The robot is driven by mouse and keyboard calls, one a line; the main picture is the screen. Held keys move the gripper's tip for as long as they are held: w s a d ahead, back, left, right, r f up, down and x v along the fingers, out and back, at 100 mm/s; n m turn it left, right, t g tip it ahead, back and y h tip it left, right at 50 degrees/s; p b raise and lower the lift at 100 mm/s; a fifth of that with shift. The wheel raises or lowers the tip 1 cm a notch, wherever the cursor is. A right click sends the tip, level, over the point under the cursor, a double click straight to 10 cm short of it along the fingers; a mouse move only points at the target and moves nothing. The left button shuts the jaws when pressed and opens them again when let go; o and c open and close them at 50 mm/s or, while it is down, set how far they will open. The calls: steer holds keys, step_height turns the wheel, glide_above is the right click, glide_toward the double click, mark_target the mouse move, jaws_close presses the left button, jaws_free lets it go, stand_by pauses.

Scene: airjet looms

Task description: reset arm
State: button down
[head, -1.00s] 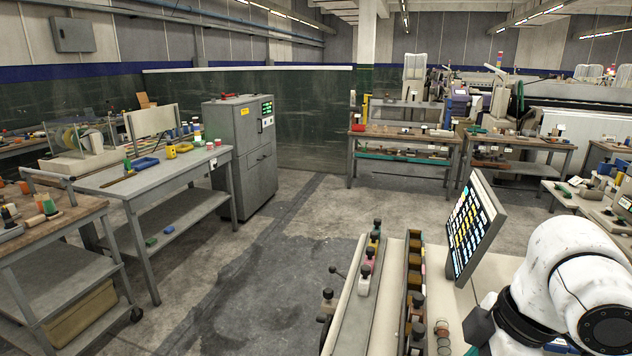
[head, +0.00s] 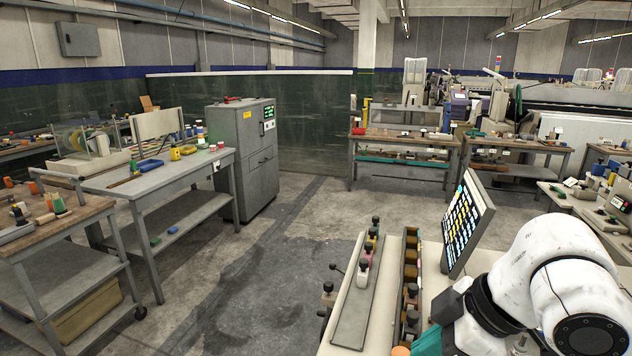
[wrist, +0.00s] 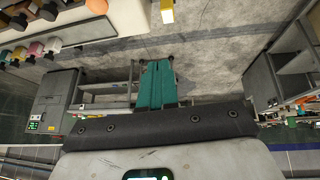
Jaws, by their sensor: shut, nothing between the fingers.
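My gripper (wrist: 157,66) shows in the wrist view as two teal fingers side by side, shut with nothing between them. They point up in the picture, over bare floor. In the head view my white arm is at the lower right, beside the tilted screen (head: 468,225). A teal part of my gripper (head: 428,342) shows at the bottom edge there, above the pale machine top; its fingertips cannot be made out.
A pale machine top with a rail of knobs (head: 363,270) lies just left of my arm. Work tables (head: 163,172) and a grey cabinet (head: 247,150) stand left. In the wrist view a cabinet (wrist: 52,100) and knobs (wrist: 36,48) are at left. Floor is clear mid-left.

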steer(key=w+a+r+m+t+y, duration=0.1)
steer(key=w+a+m+t+y, duration=0.1)
steer(key=a, duration=0.2)
steer(key=s+d+f+m+t+h, duration=0.15)
steer(key=s+f+m, duration=0.25)
steer(key=f, duration=0.5)
steer(key=s+d+f+m+g, duration=0.1)
steer(key=s+d+f+m, duration=0.15)
steer(key=f+m, duration=0.4)
steer(key=s+d+f+g+h, duration=0.1)
steer(key=s+d+f+h, duration=0.1)
steer(key=s+d+f, duration=0.2)
steer(key=s+d+f+m+g+h, duration=0.1)
steer(key=s+d+f, duration=0.3)
steer(key=s, duration=0.7)
steer(key=s+d+f+m+g+h, duration=0.1)
steer(key=s+d+f+g+h, duration=0.1)
steer(key=s+d+f, duration=0.2)
steer(key=s+f, duration=0.3)
steer(key=shift+s+f+h, duration=0.35)
steer(key=shift+f, duration=0.05)
steer(key=shift+g, duration=0.25)
